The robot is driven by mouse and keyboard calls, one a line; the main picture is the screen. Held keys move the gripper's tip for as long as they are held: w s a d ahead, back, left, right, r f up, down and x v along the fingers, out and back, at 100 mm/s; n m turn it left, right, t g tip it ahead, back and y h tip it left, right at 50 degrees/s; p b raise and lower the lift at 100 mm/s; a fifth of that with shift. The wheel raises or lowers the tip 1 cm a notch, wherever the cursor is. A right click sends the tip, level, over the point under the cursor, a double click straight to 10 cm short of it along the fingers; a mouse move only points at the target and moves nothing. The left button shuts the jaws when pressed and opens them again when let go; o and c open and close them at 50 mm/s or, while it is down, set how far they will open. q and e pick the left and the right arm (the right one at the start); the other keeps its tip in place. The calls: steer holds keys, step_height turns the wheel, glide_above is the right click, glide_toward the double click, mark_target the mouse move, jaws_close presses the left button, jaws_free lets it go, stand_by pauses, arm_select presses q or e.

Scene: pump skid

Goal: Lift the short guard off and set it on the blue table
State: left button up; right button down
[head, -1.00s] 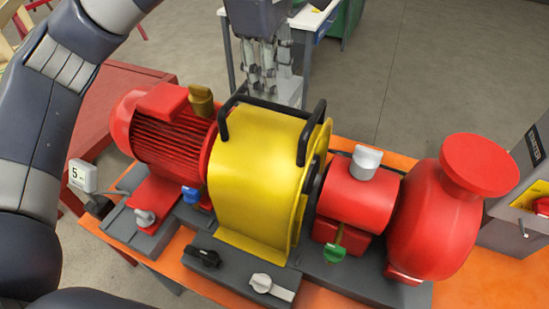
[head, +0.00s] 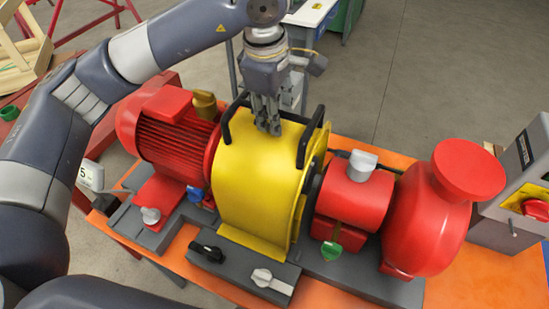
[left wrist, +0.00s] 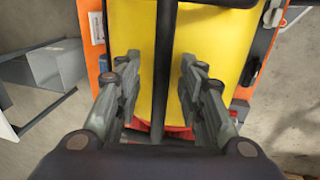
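The short guard (head: 255,180) is a yellow curved cover over the middle of the pump skid, between the red motor and the red bearing housing. My left gripper (head: 268,130) points down over the guard's top. In the left wrist view, my left gripper (left wrist: 160,78) is open, with one finger on each side of the black bar (left wrist: 163,45) and gaps on both sides. The guard (left wrist: 200,30) shows beneath. A table with a pale top and blue edge (head: 309,14) stands behind. My right gripper is out of view.
The red motor (head: 168,140) is left of the guard; the bearing housing (head: 352,190) and red pump (head: 425,225) are right. Knobs and a black lever (head: 207,253) sit on the grey base. A grey control box (head: 515,190) stands at the right. Floor behind is clear.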

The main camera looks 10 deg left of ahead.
arm_select(q)
jaws_close()
steer(key=shift+w+r, duration=0.1)
steer(key=shift+r, duration=0.45)
step_height(320, 180, up, 8)
steer(key=b, duration=0.2)
steer(key=shift+r+b, duration=0.25)
steer(key=shift+b, duration=0.05)
step_height(320, 180, up, 9)
steer(key=shift+f, duration=0.2)
steer(key=shift+r, duration=0.15)
